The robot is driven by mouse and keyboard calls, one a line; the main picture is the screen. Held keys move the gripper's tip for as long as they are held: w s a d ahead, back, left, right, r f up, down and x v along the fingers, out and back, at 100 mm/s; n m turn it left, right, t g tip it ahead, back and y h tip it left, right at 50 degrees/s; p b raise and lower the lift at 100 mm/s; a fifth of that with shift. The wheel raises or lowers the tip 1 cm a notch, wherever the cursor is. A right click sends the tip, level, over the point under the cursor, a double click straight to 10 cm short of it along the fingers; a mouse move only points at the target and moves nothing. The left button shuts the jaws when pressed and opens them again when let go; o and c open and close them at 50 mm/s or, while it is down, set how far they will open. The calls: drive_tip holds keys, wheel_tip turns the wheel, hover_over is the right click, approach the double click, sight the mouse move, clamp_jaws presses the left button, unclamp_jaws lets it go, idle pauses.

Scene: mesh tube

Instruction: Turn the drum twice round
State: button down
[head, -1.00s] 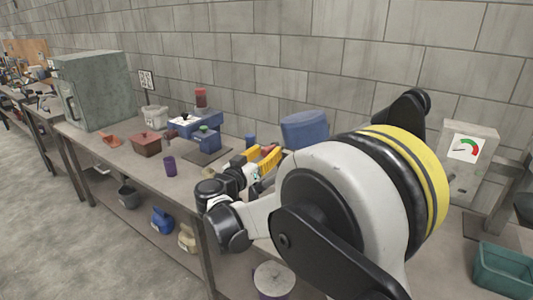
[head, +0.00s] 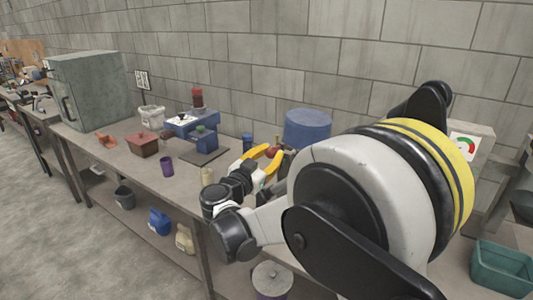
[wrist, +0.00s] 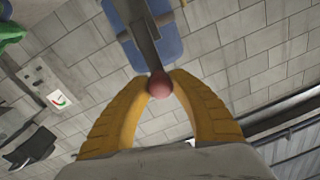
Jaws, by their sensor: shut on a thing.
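The blue drum (head: 307,128) stands at the back of the bench near the wall, partly hidden by my arm. In the wrist view the drum (wrist: 172,45) shows behind a grey crank arm (wrist: 143,30). A round red knob (wrist: 160,86) is at the end of the crank arm. My gripper (wrist: 161,80), with yellow fingers, is shut on the red knob. In the head view my gripper (head: 268,154) is just left of the drum, and my arm hides much of the area in front of it.
A blue device (head: 190,124), a reddish box (head: 143,144) and a purple cup (head: 166,165) stand on the bench to the left. A gauge box (head: 467,145) and a teal bin (head: 502,268) are at the right.

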drive_tip(key=s+d+f+m+h+b, duration=0.1)
drive_tip(key=s+d+f+m+b, duration=0.2)
drive_tip(key=m, duration=1)
drive_tip(key=shift+s+d+f+b, duration=0.25)
drive_tip(key=shift+d+f+b, duration=0.1)
drive_tip(key=shift+d+f, duration=0.6)
drive_tip(key=shift+d+r+m, duration=0.1)
drive_tip(key=shift+r+m, duration=0.05)
drive_tip(key=shift+m, duration=0.15)
drive_tip(key=c, duration=1.1)
unclamp_jaws()
drive_tip(key=shift+c, duration=0.2)
drive_tip(key=r+v, duration=0.1)
drive_tip(key=v, duration=1.1)
drive_tip(key=shift+f, duration=0.45)
